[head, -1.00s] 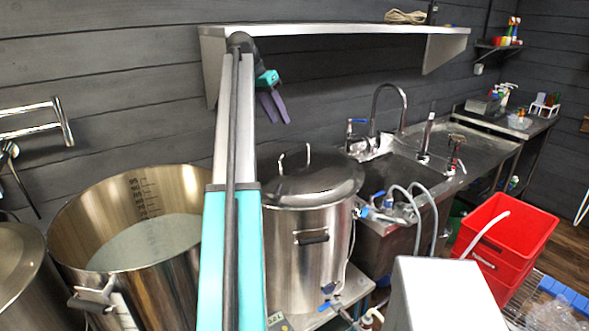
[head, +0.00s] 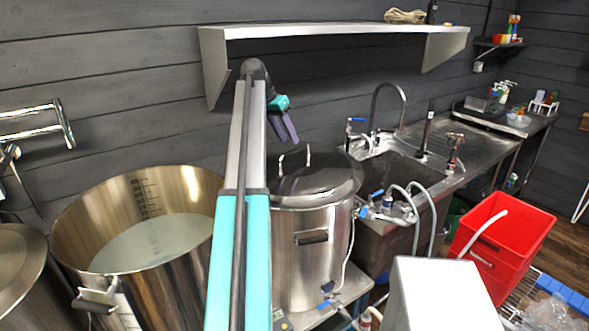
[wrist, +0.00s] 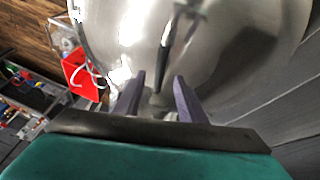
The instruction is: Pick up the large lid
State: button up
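The large lid (head: 325,185) is a shiny round steel disc lying on the steel pot (head: 310,255) in the middle of the head view. Its handle stands up from the top. In the wrist view the lid (wrist: 240,50) fills the upper middle, with the dark bar of the handle (wrist: 165,50) ahead of the fingers. My gripper (head: 285,128) is above the lid, pointing down, at the back. The wrist view shows my gripper (wrist: 160,76) open, with its two purple fingers apart and nothing between them.
A large open kettle (head: 150,225) with pale liquid stands left of the lidded pot. A wall shelf (head: 330,30) hangs behind. A sink (head: 390,175) with taps and hoses is to the right, and a red bin (head: 500,240) stands on the far right.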

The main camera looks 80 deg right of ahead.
aim_at(295, 161)
jog(key=shift+f, duration=0.1)
jog(key=shift+p+x, duration=1.25)
jog(key=shift+x, duration=1)
jog(key=shift+s+d+f, duration=0.1)
jog(key=shift+f, duration=0.1)
jog(key=shift+f, duration=0.25)
grip_shut()
jog(key=shift+r, duration=0.15)
